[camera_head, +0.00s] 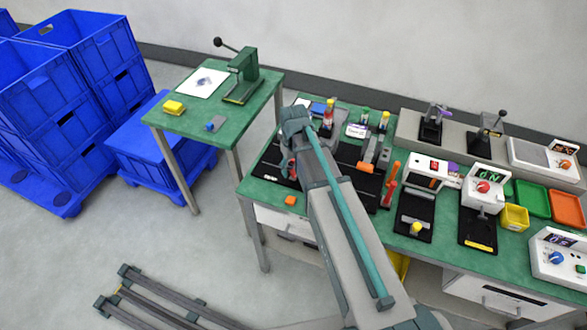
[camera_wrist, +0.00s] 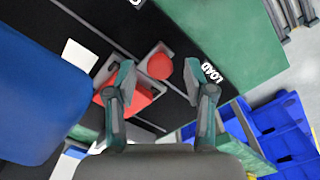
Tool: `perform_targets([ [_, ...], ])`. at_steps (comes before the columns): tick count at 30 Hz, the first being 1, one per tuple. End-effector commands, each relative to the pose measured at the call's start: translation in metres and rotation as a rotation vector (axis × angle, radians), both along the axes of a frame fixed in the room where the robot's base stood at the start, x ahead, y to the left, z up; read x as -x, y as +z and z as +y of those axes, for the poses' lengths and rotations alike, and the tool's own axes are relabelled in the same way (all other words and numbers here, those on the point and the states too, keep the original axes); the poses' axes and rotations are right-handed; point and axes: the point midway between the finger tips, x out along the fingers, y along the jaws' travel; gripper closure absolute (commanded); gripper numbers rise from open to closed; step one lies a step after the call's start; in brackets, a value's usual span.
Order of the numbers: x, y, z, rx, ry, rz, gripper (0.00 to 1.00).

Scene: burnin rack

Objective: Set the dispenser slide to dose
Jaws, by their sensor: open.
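In the wrist view my gripper (camera_wrist: 159,72) is open, with its two fingertips on either side of a round red knob (camera_wrist: 159,66). I cannot tell whether either finger touches it. The knob sits on the black dispenser base (camera_wrist: 178,108), near a LOAD label (camera_wrist: 212,72). Another white label (camera_wrist: 137,2) is cut off at the top edge, its word unreadable. A red part (camera_wrist: 128,105) lies just left of the knob, partly behind the left finger. In the head view my arm hides most of the dispenser and the fingertips.
A big blue body (camera_wrist: 38,90) fills the left of the wrist view, close by. Blue crates (camera_head: 60,90) stand far left.

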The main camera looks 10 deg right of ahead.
Motion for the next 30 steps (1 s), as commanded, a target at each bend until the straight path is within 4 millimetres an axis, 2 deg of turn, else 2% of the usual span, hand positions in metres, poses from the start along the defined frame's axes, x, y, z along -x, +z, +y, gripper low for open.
perform_targets([
  [18,-0.001,0.097,0.000,0.001,0.000,-0.002,0.46],
  [24,0.000,0.112,0.000,0.000,0.000,-0.001,0.46],
  [30,0.000,0.114,0.000,0.000,0.000,0.000,0.46],
])
